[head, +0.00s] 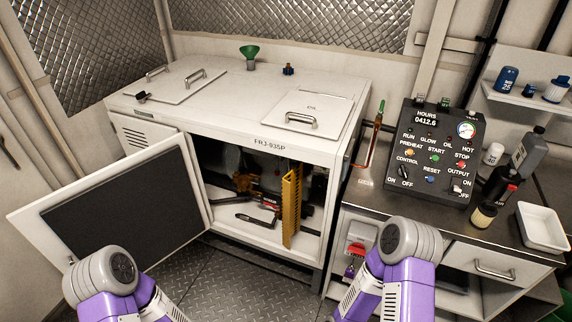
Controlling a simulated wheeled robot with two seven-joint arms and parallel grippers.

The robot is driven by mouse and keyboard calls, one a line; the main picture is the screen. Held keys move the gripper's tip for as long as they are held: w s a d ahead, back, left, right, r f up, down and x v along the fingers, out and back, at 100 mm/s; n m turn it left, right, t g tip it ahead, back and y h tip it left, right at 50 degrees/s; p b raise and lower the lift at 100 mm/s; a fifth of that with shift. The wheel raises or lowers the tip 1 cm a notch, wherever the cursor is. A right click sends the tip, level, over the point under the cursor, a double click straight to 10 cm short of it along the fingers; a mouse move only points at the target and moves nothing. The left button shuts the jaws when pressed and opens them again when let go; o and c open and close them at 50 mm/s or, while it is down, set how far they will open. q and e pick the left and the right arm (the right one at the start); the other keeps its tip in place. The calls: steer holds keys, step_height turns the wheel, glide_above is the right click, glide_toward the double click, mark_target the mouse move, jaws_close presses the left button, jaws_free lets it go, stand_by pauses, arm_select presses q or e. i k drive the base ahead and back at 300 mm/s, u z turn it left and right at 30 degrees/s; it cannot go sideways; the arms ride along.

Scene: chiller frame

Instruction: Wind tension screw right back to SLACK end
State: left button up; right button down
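The white chiller frame cabinet (243,106), marked FRJ-935P, stands with its front door (112,215) swung open to the left. Inside the dark opening are a tall yellow slotted upright (291,205), orange and red parts (247,183) and a dark tool-like piece (257,219) on the white floor. I cannot pick out the tension screw or a SLACK mark; the parts inside are small and shadowed. My two purple arms rise from the bottom edge, with grey round joints in front of the cabinet. Neither gripper shows.
A control box (436,152) with a gauge and buttons stands on the right worktop (393,201), beside bottles (526,150) and a white tray (543,227). A green funnel (249,53) is on the cabinet top. The tread-plate floor (232,268) before the opening looks clear.

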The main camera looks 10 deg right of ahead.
mark_target(319, 184)
steer(key=u, duration=1.7)
steer(key=i, duration=1.65)
steer(key=z, duration=3.3)
steer(key=i, duration=0.5)
